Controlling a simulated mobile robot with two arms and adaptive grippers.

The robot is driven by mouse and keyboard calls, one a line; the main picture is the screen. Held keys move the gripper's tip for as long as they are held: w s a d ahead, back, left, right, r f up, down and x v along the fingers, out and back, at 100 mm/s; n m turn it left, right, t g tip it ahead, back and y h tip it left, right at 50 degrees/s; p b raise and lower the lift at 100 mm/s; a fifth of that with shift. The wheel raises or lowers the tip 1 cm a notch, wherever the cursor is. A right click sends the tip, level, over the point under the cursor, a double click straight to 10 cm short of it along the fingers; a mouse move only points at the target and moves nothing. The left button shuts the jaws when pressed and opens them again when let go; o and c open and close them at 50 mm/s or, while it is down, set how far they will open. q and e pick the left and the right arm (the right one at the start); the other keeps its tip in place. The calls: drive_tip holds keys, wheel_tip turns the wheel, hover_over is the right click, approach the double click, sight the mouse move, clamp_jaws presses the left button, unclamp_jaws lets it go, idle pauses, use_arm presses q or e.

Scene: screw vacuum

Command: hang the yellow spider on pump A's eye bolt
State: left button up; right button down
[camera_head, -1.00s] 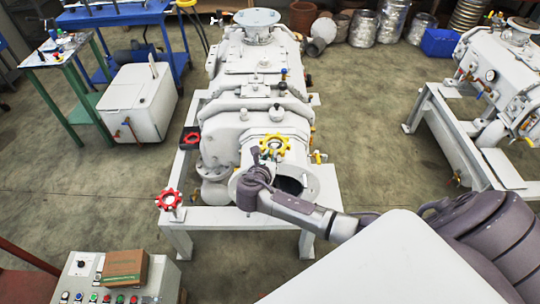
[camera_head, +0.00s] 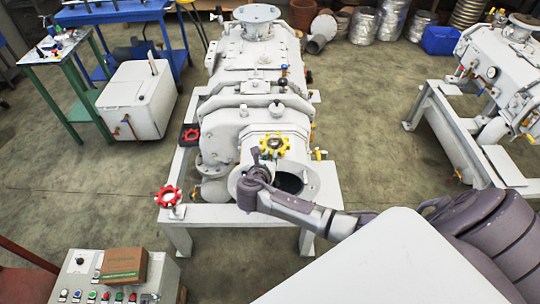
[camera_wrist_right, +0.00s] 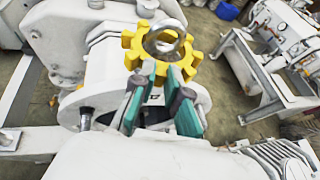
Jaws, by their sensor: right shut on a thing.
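The yellow spider (camera_head: 274,147), a toothed ring, is at the near end of the white pump (camera_head: 258,118) in the middle of the head view. In the right wrist view the spider (camera_wrist_right: 131,58) lies ahead of the fingers, and a grey metal ring, the eye bolt (camera_wrist_right: 164,33), shows at its open centre. I cannot tell whether the spider rests on the bolt or is held just over it. My right gripper (camera_wrist_right: 161,72) has its teal-padded fingers shut on the spider's near edge; this gripper (camera_head: 264,163) also shows in the head view. My left gripper is out of view.
Below the fingers is a round flanged opening (camera_head: 313,183). Red handwheels (camera_head: 168,196) sit left of the pump. A second white machine (camera_head: 500,75) stands at the right. A control box (camera_head: 78,283) with a carton (camera_head: 124,266) is at the lower left.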

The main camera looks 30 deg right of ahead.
drive_tip(key=shift+f, duration=0.45)
idle(0.3)
drive_tip(key=c, duration=1.1)
unclamp_jaws()
drive_tip(key=shift+a, duration=0.1)
drive_tip(key=v, duration=1.2)
